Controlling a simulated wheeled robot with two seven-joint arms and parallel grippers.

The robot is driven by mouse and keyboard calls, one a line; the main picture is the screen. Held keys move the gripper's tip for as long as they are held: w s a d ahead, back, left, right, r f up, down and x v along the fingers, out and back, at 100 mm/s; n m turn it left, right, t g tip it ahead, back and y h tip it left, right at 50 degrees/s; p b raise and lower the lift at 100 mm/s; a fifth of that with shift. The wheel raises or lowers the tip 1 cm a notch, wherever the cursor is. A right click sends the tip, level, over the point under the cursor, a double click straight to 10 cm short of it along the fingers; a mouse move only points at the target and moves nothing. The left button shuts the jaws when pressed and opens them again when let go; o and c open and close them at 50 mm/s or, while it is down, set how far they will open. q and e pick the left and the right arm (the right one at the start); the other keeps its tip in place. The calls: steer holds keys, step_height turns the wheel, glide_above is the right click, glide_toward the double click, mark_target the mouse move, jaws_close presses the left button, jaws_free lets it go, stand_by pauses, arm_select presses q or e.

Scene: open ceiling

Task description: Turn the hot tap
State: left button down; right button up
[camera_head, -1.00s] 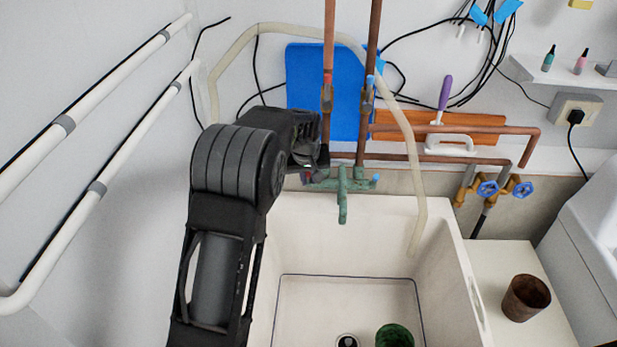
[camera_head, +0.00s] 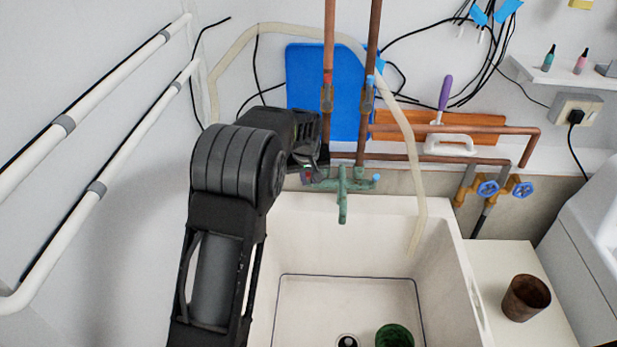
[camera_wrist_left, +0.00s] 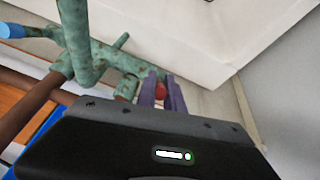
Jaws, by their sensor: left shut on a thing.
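The green tap body (camera_head: 343,186) is mounted on the wall above the back rim of the white sink, with its spout pointing down. A small blue-tipped handle (camera_head: 376,178) is at its right end. My left gripper (camera_head: 307,176) is at the tap's left end. In the left wrist view the purple fingers of my left gripper (camera_wrist_left: 162,92) are shut on the red-tipped hot tap handle (camera_wrist_left: 161,90), with red showing between them. The green tap body also shows there (camera_wrist_left: 100,50). My right gripper is in neither view.
Two copper pipes (camera_head: 329,60) rise above the tap, in front of a blue board (camera_head: 300,85). A translucent hose (camera_head: 415,180) hangs into the sink (camera_head: 290,215). A green cup (camera_head: 394,336) is in the basin; a brown cup (camera_head: 525,298) stands to the right.

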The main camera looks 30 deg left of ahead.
mark_target(309, 186)
arm_select(q)
steer(key=shift+f+b, duration=0.2)
steer(key=shift+b, duration=0.35)
steer(key=shift+s+d+f+t+y+b, duration=0.15)
steer(key=shift+s+f+t+y+b, duration=0.3)
steer(key=shift+t+b, duration=1.15)
steer(key=shift+s+d+f+t+y+b, duration=0.2)
steer(key=shift+t+y+b, duration=0.35)
steer(key=shift+b, duration=2)
steer(key=shift+s+d+f+t+y+b, duration=0.1)
steer(key=shift+s+f+t+y+b, duration=0.25)
steer(key=shift+t+b, duration=1.25)
steer(key=shift+w+g+b, duration=0.1)
steer(key=shift+g+b, duration=0.35)
steer(key=shift+b, duration=0.05)
steer(key=c, duration=1.5)
jaws_free()
steer(key=shift+o, duration=0.2)
